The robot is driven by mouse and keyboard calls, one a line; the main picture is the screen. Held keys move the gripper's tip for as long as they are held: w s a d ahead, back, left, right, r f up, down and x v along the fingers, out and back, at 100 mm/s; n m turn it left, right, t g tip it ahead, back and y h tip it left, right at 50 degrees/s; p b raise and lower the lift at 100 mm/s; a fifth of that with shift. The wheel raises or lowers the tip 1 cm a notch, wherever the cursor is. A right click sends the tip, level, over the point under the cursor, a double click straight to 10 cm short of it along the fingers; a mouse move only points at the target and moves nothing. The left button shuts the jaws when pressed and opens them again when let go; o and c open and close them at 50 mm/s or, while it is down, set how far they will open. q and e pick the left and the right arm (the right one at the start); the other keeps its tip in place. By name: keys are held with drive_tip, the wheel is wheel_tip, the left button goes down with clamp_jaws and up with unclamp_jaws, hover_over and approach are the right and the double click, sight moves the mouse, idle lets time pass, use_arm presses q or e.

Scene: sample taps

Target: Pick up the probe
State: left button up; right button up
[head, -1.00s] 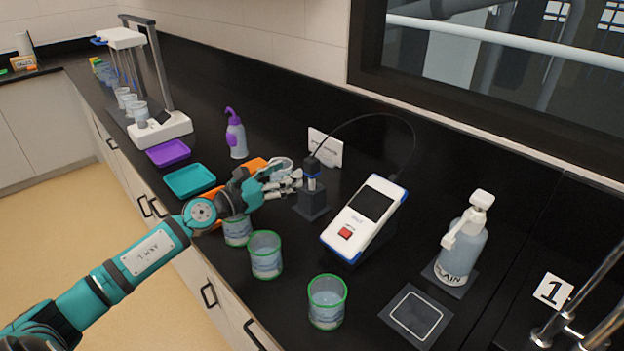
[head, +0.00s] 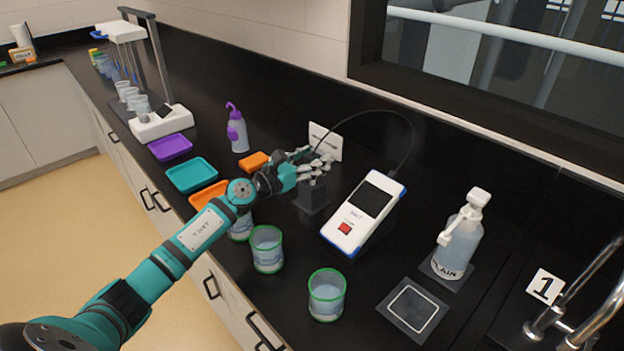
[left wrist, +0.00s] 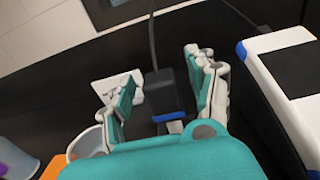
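The probe (left wrist: 166,97) is a dark, thick stick with a blue band and a cable from its top. It stands in its dark holder block (head: 312,198) to the left of the white and blue meter (head: 365,214). My left gripper (head: 316,166) is at the probe's height and hides most of it in the head view. In the left wrist view the open fingers of the left gripper (left wrist: 163,70) lie on either side of the probe, with a gap at the left finger; contact at the right finger is unclear. My right gripper is not in view.
Several green-rimmed beakers (head: 327,296) stand along the front edge, below my left arm. A white label card (head: 325,143) stands behind the holder. The cable (head: 411,135) arcs to the meter.

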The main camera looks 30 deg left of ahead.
use_arm(q)
drive_tip(key=c, duration=1.1)
clamp_jaws()
wheel_tip(320, 180, up, 18)
drive_tip(key=p, duration=1.2)
drive_tip(key=shift+p, duration=0.3)
